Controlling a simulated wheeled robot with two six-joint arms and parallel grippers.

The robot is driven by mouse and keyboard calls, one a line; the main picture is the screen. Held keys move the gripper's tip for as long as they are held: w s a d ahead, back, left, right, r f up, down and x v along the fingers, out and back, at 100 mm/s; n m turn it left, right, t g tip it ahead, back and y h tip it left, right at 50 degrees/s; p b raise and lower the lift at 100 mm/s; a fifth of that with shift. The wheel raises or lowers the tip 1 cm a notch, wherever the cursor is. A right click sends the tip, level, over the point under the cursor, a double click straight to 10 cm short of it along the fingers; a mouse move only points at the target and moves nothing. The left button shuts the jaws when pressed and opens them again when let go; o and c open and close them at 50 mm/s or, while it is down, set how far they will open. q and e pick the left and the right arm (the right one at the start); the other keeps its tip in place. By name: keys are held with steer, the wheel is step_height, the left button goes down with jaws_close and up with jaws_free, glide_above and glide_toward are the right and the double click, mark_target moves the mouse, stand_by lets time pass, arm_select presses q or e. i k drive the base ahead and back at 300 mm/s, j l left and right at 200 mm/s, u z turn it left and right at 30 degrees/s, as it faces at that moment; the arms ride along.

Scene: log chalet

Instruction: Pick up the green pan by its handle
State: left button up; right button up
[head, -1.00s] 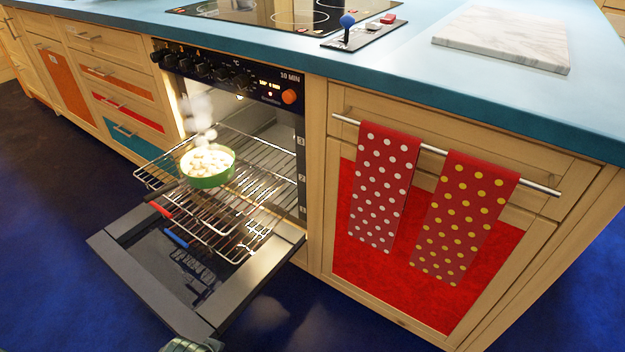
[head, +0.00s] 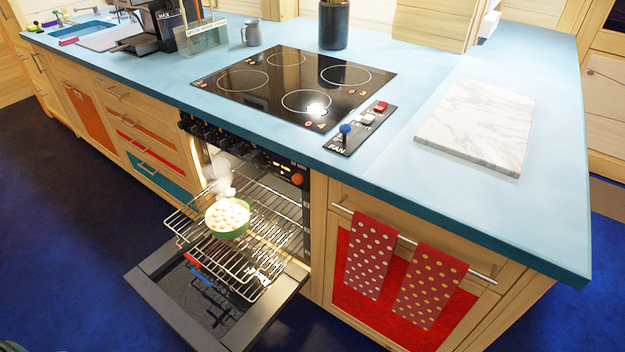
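The green pan (head: 229,234) sits on the pulled-out upper wire rack (head: 265,205) of the open oven. It is filled with round whitish pieces, and pale steam rises above it. Its handle is hard to make out; a thin dark shape runs left from the pan over the rack. Neither of my grippers can be made out in the head view, so none is seen at the pan.
The oven door (head: 150,290) hangs open below the racks. Above is the blue counter (head: 400,130) with a black cooktop (head: 300,85), a fan lever panel (head: 355,130) and a marble board (head: 478,125). Two dotted towels (head: 370,258) hang right of the oven. Dark floor lies left.

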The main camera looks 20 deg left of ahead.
mark_target(229, 217)
steer(key=u, duration=1.45)
